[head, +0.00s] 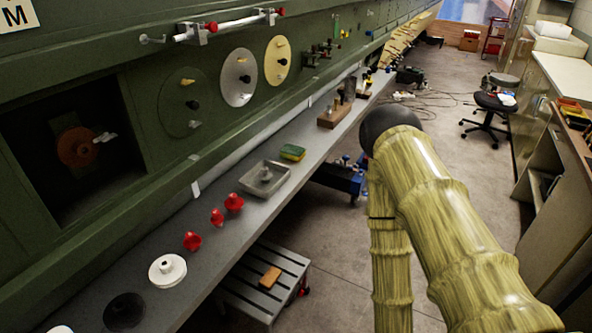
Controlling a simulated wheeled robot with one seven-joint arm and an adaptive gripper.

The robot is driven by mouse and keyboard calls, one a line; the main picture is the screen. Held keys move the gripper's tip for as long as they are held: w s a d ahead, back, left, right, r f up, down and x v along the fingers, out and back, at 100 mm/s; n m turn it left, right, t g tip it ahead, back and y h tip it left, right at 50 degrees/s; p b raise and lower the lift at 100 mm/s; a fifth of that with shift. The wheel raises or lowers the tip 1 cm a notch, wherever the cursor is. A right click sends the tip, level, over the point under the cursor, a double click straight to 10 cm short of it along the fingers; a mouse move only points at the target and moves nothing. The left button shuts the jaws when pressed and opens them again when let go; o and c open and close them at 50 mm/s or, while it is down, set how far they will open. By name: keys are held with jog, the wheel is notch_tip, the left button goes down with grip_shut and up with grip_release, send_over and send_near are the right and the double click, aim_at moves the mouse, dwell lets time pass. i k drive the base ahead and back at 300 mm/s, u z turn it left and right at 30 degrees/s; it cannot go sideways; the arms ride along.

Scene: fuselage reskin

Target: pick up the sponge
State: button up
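A small block, green on top with a yellow edge, looks like the sponge (292,152). It lies on the long grey ledge (225,233) along the green wall, just behind a grey metal tray (263,180). It seems to lie flat, with nothing on it. My arm, with a yellow-green bamboo-like surface and a dark rounded joint, fills the lower right of the head view, to the right of the ledge. My gripper is out of view, so its state does not show.
Red knobs (234,202) and a white disc (167,270) stand on the near ledge. A wooden block (334,116) stands farther along. A slatted step stool (262,283) with an orange-brown block (270,277) is below. Floor on the right is open up to a black stool (494,103).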

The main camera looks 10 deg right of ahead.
aim_at(290, 152)
jog(key=k, duration=0.45)
jog(key=z, duration=1.65)
jog(key=i, duration=2.8)
jog(key=u, duration=3.15)
jog(key=i, duration=0.2)
jog(key=u, duration=0.25)
